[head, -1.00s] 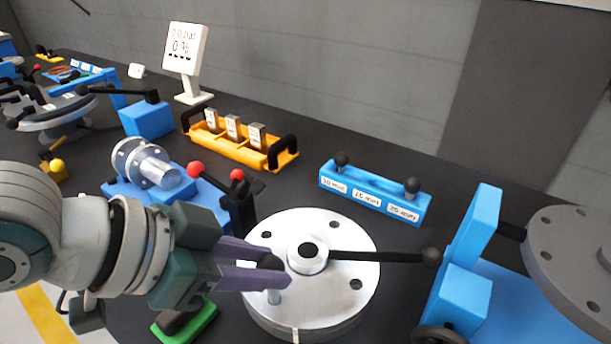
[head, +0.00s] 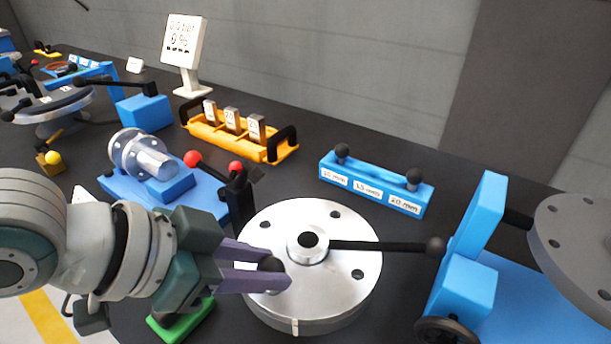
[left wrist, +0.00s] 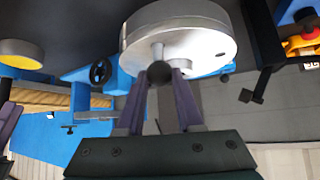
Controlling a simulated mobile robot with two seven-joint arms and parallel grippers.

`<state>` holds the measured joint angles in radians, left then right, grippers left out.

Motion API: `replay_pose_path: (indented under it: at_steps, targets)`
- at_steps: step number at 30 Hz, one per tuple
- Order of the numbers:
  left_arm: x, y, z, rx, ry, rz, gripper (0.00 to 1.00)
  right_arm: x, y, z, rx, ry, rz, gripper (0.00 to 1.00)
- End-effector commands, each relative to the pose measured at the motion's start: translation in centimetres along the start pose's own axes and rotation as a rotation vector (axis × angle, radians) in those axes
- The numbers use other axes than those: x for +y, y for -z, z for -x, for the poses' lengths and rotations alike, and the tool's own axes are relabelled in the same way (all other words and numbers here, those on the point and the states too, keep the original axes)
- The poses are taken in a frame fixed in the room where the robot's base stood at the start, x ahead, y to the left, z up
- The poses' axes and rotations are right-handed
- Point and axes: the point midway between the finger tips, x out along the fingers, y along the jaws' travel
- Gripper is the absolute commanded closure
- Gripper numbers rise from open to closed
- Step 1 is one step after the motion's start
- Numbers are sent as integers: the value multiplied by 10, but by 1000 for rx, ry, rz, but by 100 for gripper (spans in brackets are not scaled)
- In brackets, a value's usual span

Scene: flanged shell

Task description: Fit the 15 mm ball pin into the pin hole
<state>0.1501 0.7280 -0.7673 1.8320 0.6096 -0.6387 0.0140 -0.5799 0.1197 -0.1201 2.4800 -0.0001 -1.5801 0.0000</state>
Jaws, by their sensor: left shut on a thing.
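My left gripper (head: 262,268) is shut on the black-headed ball pin (head: 271,264), above the near-left part of the round silver flange (head: 322,290). In the left wrist view the pin's black ball (left wrist: 160,73) sits between the fingertips, and its pale shank (left wrist: 158,50) runs to the flange face (left wrist: 190,28). The fingers hide most of the shank in the head view. I cannot tell whether its tip is inside a hole. Other holes in the flange, such as the right one (head: 357,274), look open. My right gripper is not in view.
A black lever (head: 385,246) crosses the flange's right side. A blue rack (head: 330,180) behind it holds two ball pins, with the middle place empty. A yellow tray (head: 222,140), red-knobbed levers (head: 193,158) and a blue stand (head: 470,285) surround the flange.

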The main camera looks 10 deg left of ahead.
Motion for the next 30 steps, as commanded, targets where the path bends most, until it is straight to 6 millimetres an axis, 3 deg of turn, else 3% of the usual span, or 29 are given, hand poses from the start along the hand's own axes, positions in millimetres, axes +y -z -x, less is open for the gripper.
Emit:
replay_pose_path:
  at_steps: [20,21,30]
  targets:
    - [0,-12,-13,2,0,0,100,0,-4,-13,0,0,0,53]
    - [0,-11,-12,2,0,-1,61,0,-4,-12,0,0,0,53]
    - [0,-11,-12,1,0,0,30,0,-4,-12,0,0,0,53]
